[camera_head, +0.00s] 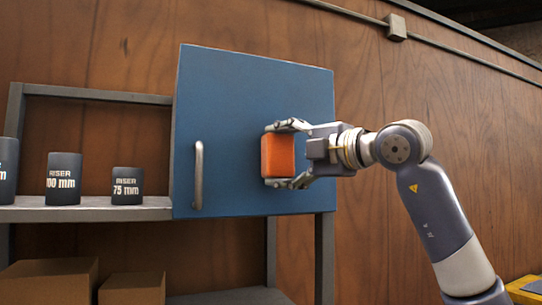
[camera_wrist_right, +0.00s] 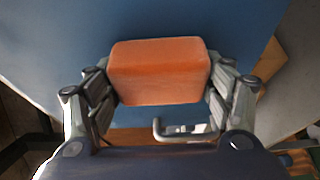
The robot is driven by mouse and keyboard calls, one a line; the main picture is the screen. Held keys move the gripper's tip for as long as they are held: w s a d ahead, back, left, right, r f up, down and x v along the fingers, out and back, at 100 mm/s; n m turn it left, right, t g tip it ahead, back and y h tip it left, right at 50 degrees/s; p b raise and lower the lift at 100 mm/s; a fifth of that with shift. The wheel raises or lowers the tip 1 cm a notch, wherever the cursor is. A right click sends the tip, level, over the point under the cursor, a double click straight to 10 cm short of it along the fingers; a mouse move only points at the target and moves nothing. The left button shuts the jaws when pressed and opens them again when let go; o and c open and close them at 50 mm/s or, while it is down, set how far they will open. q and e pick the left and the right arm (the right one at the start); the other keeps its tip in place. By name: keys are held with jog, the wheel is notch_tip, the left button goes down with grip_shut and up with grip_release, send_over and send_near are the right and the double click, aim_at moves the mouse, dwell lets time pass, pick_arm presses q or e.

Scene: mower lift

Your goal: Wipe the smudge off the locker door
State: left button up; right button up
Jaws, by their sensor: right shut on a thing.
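The blue locker door (camera_head: 235,110) hangs at the centre of the head view, with a vertical grey handle (camera_head: 198,175) near its left edge. My right gripper (camera_head: 277,155) is shut on an orange block, like a sponge (camera_head: 279,157), in front of the right half of the door. In the right wrist view the orange sponge (camera_wrist_right: 160,72) sits between both fingers, with the blue door (camera_wrist_right: 60,40) behind it. I cannot tell whether the sponge touches the door. No smudge shows on the visible door; the part behind the sponge and gripper is hidden. My left gripper is not in view.
Several dark riser cylinders (camera_head: 64,178) stand on the grey shelf (camera_head: 90,209) left of the locker. Cardboard boxes (camera_head: 48,282) sit below. A wooden wall (camera_head: 440,110) with a conduit (camera_head: 450,55) is behind. A yellow item (camera_head: 526,290) shows at lower right.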

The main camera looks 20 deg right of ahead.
jog(key=shift+w+d+p, duration=0.15)
jog(key=shift+d+p, duration=0.6)
jog(key=shift+d, duration=3.7)
jog(key=shift+a+b, duration=0.55)
jog(key=shift+a, duration=3.4)
jog(key=shift+s+a+b, duration=0.15)
jog(key=shift+a+b, duration=0.25)
jog(key=shift+a, duration=1.4)
jog(key=shift+s+a+b, duration=0.1)
jog(key=shift+a+b, duration=0.25)
jog(key=shift+a, duration=1.45)
jog(key=shift+d, duration=0.15)
